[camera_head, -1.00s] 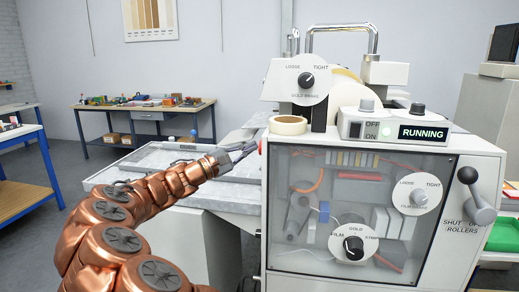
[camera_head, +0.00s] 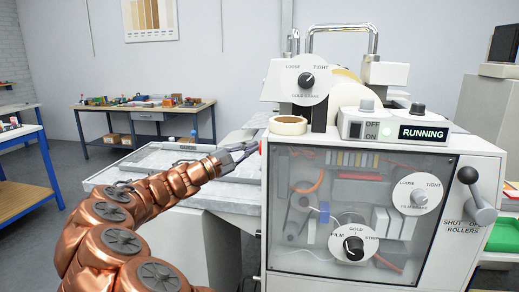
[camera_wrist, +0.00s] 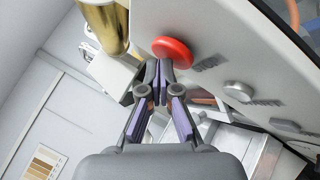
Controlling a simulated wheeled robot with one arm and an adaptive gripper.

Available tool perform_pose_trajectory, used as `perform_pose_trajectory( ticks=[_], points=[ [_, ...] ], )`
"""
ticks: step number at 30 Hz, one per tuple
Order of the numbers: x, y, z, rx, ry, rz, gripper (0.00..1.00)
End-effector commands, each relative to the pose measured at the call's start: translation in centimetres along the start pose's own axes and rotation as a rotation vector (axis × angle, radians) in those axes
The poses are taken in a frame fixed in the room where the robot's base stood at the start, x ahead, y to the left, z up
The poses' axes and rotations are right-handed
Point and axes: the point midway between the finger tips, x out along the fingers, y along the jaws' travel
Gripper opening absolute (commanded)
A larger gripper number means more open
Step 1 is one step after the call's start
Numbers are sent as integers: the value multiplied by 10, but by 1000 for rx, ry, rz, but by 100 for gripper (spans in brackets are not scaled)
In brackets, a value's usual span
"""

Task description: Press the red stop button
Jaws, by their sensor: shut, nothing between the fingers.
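The red stop button (camera_wrist: 172,52) is a round mushroom head on the pale side panel of the machine in the wrist view. In the head view only a sliver of red shows at the machine's left edge, by my fingertips. My gripper (camera_wrist: 158,68) is shut and empty, its tips just below the button in the wrist view. In the head view my gripper (camera_head: 245,150) reaches to the machine's left side. I cannot tell whether the tips touch the button. The machine (camera_head: 480,148) shows a lit RUNNING display (camera_head: 423,133).
A grey round button (camera_wrist: 238,91) sits beside the red one on the same panel. A gold roll (camera_wrist: 104,25) is close at the upper left of the wrist view. A grey flat bed (camera_head: 130,172) lies under my arm. A workbench (camera_head: 150,108) stands behind.

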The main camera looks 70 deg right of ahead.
Motion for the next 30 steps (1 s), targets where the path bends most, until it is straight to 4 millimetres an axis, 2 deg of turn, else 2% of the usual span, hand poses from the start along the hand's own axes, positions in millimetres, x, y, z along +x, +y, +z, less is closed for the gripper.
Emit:
perform_pose_trajectory(
  ticks=[19,30],
  points=[
    [2,-2,2,0,-1,-1,0],
    [-8,6,-6,0,2,0,0]
  ],
)
